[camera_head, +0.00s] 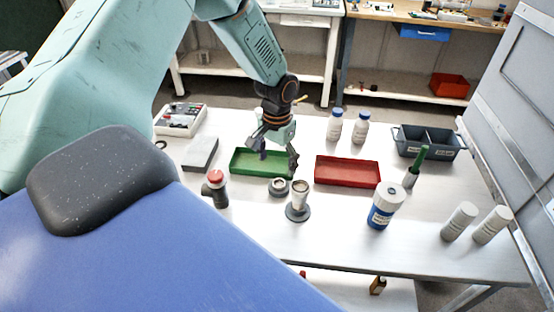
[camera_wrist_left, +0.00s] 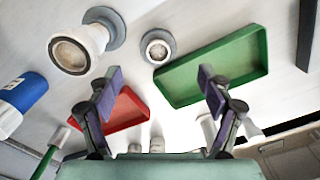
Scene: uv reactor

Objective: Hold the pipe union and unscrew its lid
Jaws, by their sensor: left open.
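A white, open-topped fitting (camera_head: 299,192) stands upright on a grey round base on the white table; it looks like the pipe union, but I cannot be sure. In the left wrist view this fitting (camera_wrist_left: 84,45) shows at upper left with a brownish round top. A short grey ring-shaped piece (camera_head: 279,187) stands beside it and also shows in the wrist view (camera_wrist_left: 157,47). A dark grey fitting with a red cap (camera_head: 215,179) stands further left. My left gripper (camera_head: 272,160) is open and empty, above the green tray and behind the fittings; its fingers (camera_wrist_left: 162,75) are spread wide. My right gripper is not visible.
A green tray (camera_head: 235,170) and a red tray (camera_head: 347,185) lie behind the fittings. A blue-white jar (camera_head: 386,207), a green-handled tool (camera_head: 416,168), white bottles (camera_head: 360,130) and a grey bin (camera_head: 430,153) stand to the right. The table front is mostly clear.

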